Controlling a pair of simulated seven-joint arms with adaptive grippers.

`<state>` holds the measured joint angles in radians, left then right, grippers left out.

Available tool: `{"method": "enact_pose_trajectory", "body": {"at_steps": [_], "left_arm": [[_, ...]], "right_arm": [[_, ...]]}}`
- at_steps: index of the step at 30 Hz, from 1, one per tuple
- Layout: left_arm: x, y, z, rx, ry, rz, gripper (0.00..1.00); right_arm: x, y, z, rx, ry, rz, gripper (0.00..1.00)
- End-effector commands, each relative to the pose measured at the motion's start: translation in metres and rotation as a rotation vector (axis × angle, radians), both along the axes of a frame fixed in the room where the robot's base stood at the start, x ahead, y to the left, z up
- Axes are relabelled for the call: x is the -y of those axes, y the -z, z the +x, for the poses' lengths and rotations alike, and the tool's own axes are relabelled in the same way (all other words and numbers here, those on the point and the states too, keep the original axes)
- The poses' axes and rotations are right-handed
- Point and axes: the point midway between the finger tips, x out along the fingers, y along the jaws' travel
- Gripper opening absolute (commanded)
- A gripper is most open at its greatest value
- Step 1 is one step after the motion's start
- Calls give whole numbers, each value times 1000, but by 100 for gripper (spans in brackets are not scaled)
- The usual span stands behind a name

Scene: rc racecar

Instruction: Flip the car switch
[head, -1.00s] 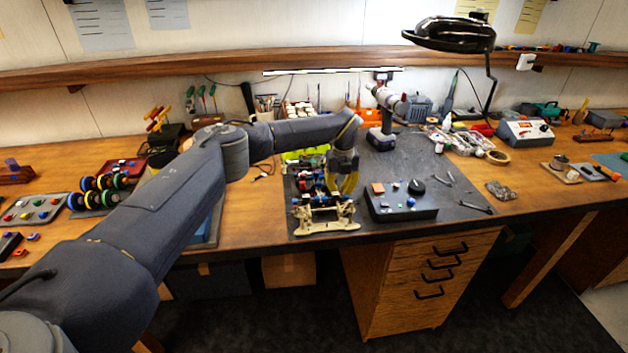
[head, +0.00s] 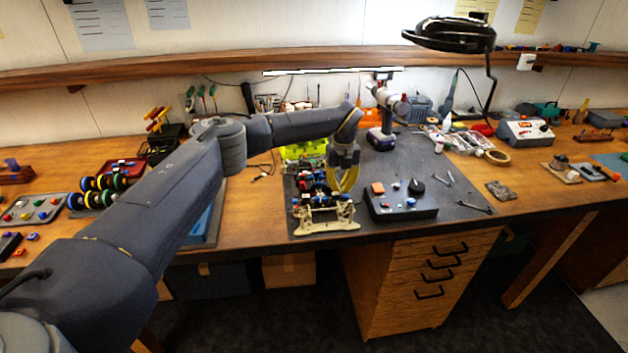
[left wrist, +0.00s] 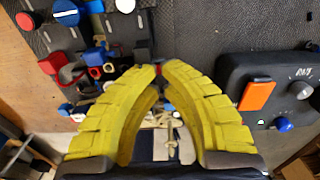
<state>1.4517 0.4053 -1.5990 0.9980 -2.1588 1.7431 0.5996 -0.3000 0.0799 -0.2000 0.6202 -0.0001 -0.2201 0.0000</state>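The RC car (head: 322,222), with a cream front end and mixed red, blue and dark parts, sits on the dark mat at the left of the control box. Its parts also show in the left wrist view (left wrist: 98,60). My left gripper (head: 347,189) points down just over the car's right side. In the left wrist view its yellow fingers (left wrist: 158,70) curve together, tips nearly meeting, with a tiny red spot between them. I cannot tell whether that spot is the car switch or whether the tips touch it. My right gripper is out of view.
A black control box (head: 402,209) with an orange button and knobs stands close to the right of the gripper. Small tools lie on the mat (head: 455,165) at right.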

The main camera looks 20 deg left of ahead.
Motion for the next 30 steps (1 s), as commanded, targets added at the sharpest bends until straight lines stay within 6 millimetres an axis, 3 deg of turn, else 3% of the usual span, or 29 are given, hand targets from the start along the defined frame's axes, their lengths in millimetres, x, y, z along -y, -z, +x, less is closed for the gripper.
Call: {"method": "enact_pose_trajectory", "body": {"at_steps": [18,30], "left_arm": [[0,-40,1,2,1,0,0],[0,-44,0,0,0,0,0]], "right_arm": [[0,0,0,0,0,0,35],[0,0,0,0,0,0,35]]}}
